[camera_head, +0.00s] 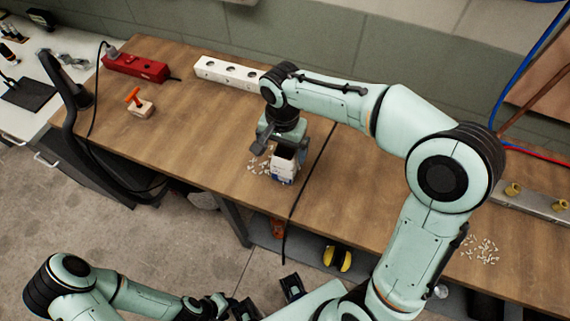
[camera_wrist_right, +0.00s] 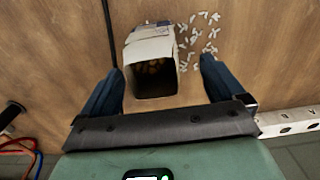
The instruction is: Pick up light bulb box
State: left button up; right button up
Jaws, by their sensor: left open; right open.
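The light bulb box (camera_head: 283,172) is a small white carton with blue print, on the wooden workbench in the head view. In the right wrist view the box (camera_wrist_right: 151,45) shows a dark open end facing me, with brownish shapes inside. My right gripper (camera_head: 279,148) is open above the box. In the right wrist view its two fingers (camera_wrist_right: 162,82) lie on either side of the box's open end, with gaps showing. My left gripper (camera_head: 268,298) is open and low at the bottom edge of the head view, away from the bench and partly cut off.
Small white pieces (camera_wrist_right: 201,38) lie scattered beside the box. A white power strip (camera_head: 228,72), a red power strip (camera_head: 136,67) and an orange-handled tool (camera_head: 138,102) lie on the bench. A black cable (camera_head: 303,190) runs close by the box. The bench left of the box is mostly clear.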

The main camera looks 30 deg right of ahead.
aim_at(285, 159)
jog(key=f, duration=0.4)
jog(key=shift+s+d+f, duration=0.15)
jog(key=shift+s+f, duration=0.05)
jog(key=shift+s, duration=0.2)
jog(key=shift+f, duration=0.4)
jog(key=c, duration=1)
jog(key=shift+c, duration=0.2)
jog(key=shift+r, duration=0.1)
